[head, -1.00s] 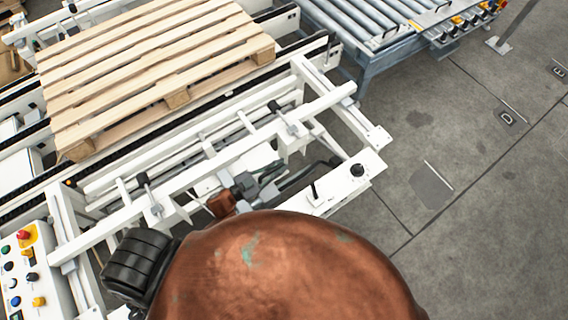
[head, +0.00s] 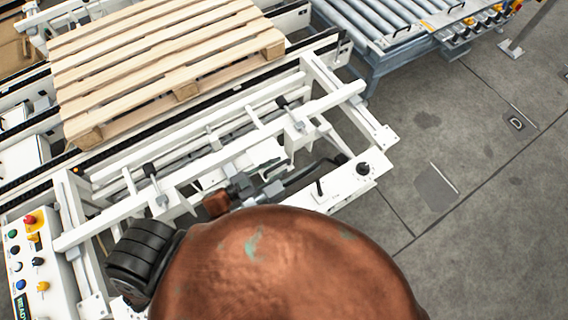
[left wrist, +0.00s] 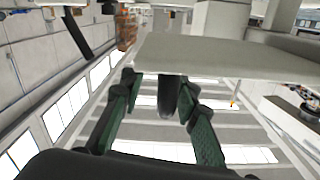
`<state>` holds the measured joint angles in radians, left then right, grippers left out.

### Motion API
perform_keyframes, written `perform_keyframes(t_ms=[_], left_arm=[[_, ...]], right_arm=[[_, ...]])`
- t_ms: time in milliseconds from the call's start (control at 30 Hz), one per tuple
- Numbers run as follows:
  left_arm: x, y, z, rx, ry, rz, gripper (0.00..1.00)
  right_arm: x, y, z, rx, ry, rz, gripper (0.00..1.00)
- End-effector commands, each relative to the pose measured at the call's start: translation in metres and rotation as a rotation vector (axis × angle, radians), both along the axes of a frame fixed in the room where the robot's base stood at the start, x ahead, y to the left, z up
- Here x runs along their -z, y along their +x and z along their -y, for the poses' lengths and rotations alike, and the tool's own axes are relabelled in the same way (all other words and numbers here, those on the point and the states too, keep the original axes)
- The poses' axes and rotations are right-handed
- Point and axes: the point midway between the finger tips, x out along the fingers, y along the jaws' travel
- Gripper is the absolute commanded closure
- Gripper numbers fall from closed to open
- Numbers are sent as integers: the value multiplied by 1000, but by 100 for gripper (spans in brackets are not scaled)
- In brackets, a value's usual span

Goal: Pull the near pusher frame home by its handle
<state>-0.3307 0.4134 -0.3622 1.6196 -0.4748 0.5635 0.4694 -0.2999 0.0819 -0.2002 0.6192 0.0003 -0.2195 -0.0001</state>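The near pusher frame (head: 215,160) is a white beam structure lying diagonally in front of the pallet in the head view. Two black-topped fittings stand on its long beam. My left gripper (head: 300,174) is low beside the near side of this frame, partly hidden by my copper-coloured arm. In the left wrist view its two green-padded fingers (left wrist: 160,108) are apart. A dark rounded bar, seemingly the handle (left wrist: 167,94), shows between them under a pale beam (left wrist: 225,55). I cannot tell whether either finger touches it. My right gripper is out of view.
A wooden pallet (head: 165,62) lies on the conveyor behind the frame. A control panel (head: 38,265) with coloured buttons stands at the lower left. A roller conveyor (head: 385,30) is at the upper right.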

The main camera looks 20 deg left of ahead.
Motion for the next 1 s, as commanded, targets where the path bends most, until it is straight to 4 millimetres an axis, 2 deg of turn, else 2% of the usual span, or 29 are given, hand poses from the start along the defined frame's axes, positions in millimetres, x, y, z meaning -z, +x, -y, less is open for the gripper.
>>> perform_keyframes(t_ms=[100, 300, 867, 1000], left_arm=[[0, -16, -12, 0, 1, -2, 71], [0, -30, -23, -1, 0, 0, 71], [0, -31, -24, -1, 0, 0, 71], [-6, -31, -24, -1, -1, 2, 71]], right_arm=[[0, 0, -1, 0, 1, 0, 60], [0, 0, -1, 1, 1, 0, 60], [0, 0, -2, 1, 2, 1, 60], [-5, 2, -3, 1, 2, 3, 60]])
